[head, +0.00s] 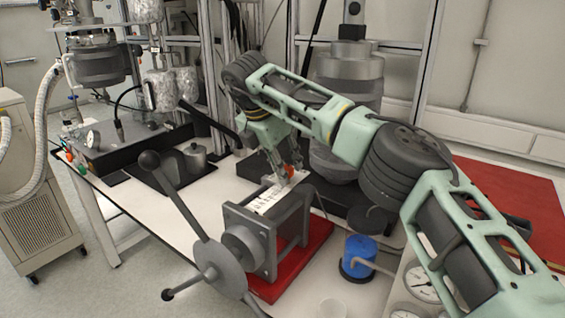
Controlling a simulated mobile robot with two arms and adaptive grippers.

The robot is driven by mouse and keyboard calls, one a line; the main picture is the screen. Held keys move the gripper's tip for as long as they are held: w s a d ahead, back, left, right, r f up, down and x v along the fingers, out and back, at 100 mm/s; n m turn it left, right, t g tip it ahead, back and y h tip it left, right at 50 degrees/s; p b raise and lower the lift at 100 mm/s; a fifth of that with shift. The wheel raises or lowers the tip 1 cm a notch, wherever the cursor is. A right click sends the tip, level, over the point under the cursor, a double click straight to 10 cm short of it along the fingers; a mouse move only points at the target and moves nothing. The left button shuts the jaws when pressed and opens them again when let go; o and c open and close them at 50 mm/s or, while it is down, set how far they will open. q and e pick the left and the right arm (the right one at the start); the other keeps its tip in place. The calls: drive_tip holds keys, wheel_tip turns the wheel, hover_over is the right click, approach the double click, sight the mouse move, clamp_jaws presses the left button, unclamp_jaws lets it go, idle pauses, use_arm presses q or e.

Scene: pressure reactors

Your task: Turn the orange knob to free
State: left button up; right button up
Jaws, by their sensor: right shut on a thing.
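My right gripper (287,172) reaches down from the middle of the head view, over the far end of the grey clamp-like device. Its fingers are shut on a small orange knob (289,171). The fingers hide much of the knob, so its turn position cannot be read. A white label strip with dark marks (268,199) lies just below and left of the fingertips. My left gripper is not in view.
The grey device (245,235) with a long-levered handwheel (217,268) stands on a red plate (305,262) in front. A blue cylinder (359,252) and dial gauges (422,283) stand to the right. A large metal reactor (347,75) stands behind my right arm.

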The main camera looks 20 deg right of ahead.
drive_tip(key=shift+w+r, duration=0.15)
drive_tip(key=shift+r, duration=0.15)
drive_tip(key=o, duration=1)
drive_tip(key=shift+w+f, duration=0.15)
drive_tip(key=shift+f, duration=0.1)
drive_tip(key=v, duration=1.2)
drive_tip(key=shift+a, duration=0.1)
